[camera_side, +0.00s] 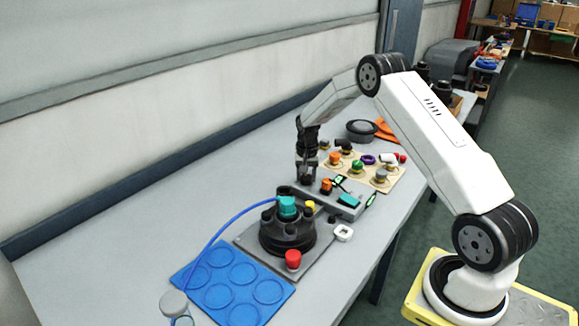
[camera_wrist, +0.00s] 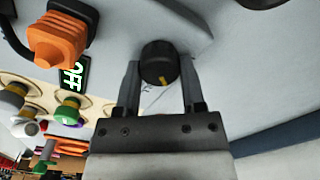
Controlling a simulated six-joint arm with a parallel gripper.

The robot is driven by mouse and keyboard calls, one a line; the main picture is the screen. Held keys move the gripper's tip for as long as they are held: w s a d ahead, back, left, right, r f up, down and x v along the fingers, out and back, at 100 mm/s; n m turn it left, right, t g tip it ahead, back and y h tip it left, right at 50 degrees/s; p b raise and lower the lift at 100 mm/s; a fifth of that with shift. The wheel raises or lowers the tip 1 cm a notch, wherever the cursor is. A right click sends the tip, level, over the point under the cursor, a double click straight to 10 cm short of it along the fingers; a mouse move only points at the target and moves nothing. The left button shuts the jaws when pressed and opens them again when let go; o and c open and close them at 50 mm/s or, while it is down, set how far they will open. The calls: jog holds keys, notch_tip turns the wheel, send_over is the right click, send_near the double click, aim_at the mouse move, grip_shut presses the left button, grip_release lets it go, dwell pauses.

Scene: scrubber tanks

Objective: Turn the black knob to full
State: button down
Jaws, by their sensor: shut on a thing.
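The black knob (camera_wrist: 159,62) sits on a pale grey panel in the wrist view. It is round, with a short yellow mark on its face near the edge closest to my gripper. My gripper (camera_wrist: 160,72) has one finger on each side of the knob and is shut on it. In the side view my gripper (camera_side: 306,172) points down at the left end of the grey control box (camera_side: 345,207). There the knob is hidden or too small to make out. A lit green "OFF" label (camera_wrist: 74,76) is left of the knob in the wrist view.
An orange knob (camera_wrist: 62,38) stands close on the same box. A beige board (camera_side: 372,180) with several coloured knobs lies behind it. In front are a black round tank (camera_side: 288,240) with a teal cap and red button, and a blue tray (camera_side: 233,287).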

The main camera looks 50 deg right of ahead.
aim_at(306, 176)
jog(key=m, duration=0.4)
jog(key=shift+m, duration=0.3)
dwell(0.3)
jog(key=shift+c, duration=1)
grip_release()
jog(key=shift+r, duration=0.15)
jog(key=shift+r, duration=3.8)
jog(key=shift+a, duration=0.1)
